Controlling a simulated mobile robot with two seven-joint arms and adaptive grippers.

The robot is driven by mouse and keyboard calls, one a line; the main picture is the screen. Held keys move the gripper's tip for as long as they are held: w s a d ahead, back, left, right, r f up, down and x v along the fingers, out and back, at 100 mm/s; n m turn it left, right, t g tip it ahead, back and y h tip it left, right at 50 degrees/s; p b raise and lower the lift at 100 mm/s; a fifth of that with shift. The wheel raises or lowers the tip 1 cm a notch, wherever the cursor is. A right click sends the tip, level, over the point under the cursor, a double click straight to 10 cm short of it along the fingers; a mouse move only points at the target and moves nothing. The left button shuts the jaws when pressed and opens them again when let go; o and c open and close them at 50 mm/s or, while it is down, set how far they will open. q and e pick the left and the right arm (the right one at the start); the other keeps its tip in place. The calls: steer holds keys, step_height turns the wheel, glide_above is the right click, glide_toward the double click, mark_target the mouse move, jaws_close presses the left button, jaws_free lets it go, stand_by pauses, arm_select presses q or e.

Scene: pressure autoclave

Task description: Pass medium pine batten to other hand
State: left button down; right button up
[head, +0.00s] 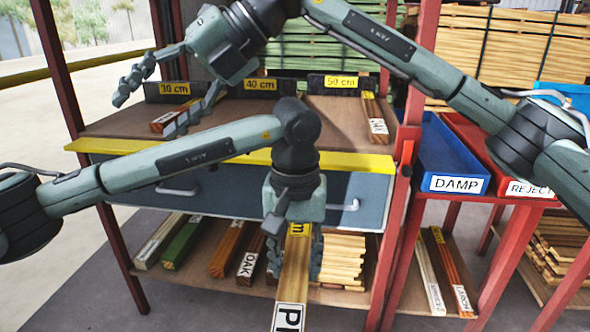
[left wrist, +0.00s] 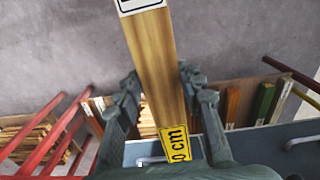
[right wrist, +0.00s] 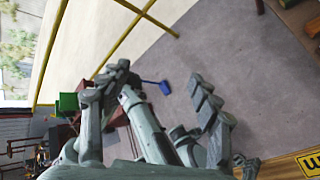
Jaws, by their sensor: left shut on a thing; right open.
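The medium pine batten (head: 292,272) is a light wooden bar with a yellow cm label near my gripper and a white label starting "PI" at its near end. My left gripper (head: 294,258) is shut around it, in front of the lower shelf. In the left wrist view the batten (left wrist: 158,75) runs between the two fingers (left wrist: 163,100), its white label cut off at the top. My right gripper (head: 148,112) is open and empty at the upper left, by the upper shelf. Its spread fingers (right wrist: 160,95) show nothing between them in the right wrist view.
The upper shelf (head: 270,120) has 30, 40 and 50 cm bays with a few battens. Below are a yellow edge (head: 350,162), a blue drawer front (head: 235,190) and several battens on a lower shelf. Blue DAMP (head: 440,150) and red REJECT (head: 480,135) trays stand right.

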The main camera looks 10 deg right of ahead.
steer(key=w+d+f+m+h, duration=0.25)
steer(key=d+f+h, duration=0.25)
steer(key=d+f, duration=0.25)
steer(key=m+h, duration=0.5)
glide_above(294, 228)
step_height(294, 228, down, 5)
steer(key=shift+n+h, duration=0.25)
steer(key=shift+h, duration=0.05)
step_height(294, 228, down, 12)
steer(key=shift+d+f, duration=0.1)
arm_select(q)
steer(key=shift+d, duration=0.15)
arm_select(e)
steer(key=c, duration=1.3)
arm_select(q)
steer(key=c, duration=1.1)
jaws_free()
steer(key=shift+r, duration=0.1)
arm_select(e)
jaws_close()
arm_select(q)
steer(key=shift+o, duration=1.1)
